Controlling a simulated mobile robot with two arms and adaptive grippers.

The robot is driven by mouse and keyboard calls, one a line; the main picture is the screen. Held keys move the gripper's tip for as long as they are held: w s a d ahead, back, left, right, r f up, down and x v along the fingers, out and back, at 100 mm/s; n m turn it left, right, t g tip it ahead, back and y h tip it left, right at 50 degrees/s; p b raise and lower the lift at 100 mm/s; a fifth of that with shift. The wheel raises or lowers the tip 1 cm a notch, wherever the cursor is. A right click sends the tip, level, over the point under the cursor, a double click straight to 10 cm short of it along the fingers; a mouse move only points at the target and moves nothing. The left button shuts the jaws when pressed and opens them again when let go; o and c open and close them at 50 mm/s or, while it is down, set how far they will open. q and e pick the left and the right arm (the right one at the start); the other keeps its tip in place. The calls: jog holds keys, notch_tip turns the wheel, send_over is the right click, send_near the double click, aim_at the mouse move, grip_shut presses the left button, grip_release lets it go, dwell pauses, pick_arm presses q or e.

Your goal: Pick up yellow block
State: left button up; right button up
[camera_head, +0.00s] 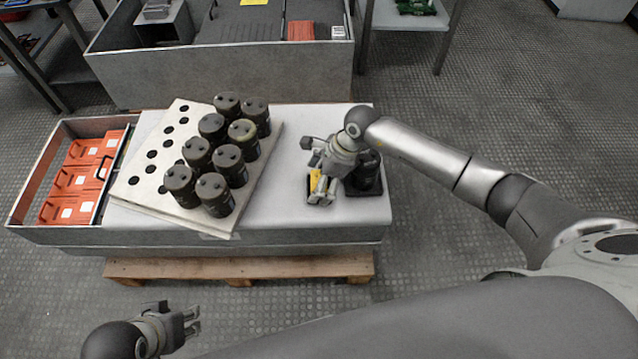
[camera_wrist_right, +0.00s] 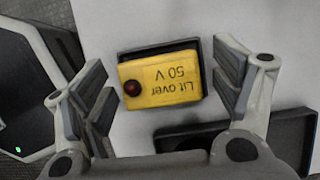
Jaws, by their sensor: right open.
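The yellow block (camera_wrist_right: 160,80) shows in the right wrist view with a dark red knob and the upside-down words "Lit over 50 V". It lies in or on a black holder (camera_wrist_right: 185,46) on the white table. In the head view the yellow block (camera_head: 314,184) is partly hidden by my right gripper (camera_head: 322,192). In the right wrist view my right gripper (camera_wrist_right: 165,95) is open, with one finger on each side of the block and gaps showing on both sides. My left gripper (camera_head: 192,318) is empty at the lower left, apart from the table, its fingers apart.
Several black capacitors (camera_head: 228,165) stand on a white board with holes (camera_head: 150,150) left of my right gripper. A dark cylinder (camera_head: 366,172) stands in a black tray (camera_head: 362,190) beside it. An orange-filled crate (camera_head: 28,190) is at the table's left end. A grey cabinet (camera_head: 220,75) stands behind.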

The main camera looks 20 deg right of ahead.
aim_at(314, 179)
jog(key=c, duration=1.2)
jog(key=shift+r, duration=0.2)
jog(key=shift+r, duration=0.25)
notch_tip(314, 179, up, 2)
jog(key=shift+r+p, duration=0.1)
jog(key=shift+p, duration=0.3)
pick_arm(q)
jog(key=s+p+x, duration=0.2)
jog(key=x, duration=0.9)
jog(key=shift+d+f+g, duration=0.15)
jog(key=shift+f+g, duration=0.2)
jog(key=shift+g, duration=0.05)
pick_arm(e)
jog(key=s+a+r, duration=0.5)
jog(key=a+r, duration=0.1)
jog(key=a, duration=0.1)
jog(key=s+a+r, duration=0.3)
jog(key=a+r, duration=0.1)
jog(key=shift+s, duration=0.35)
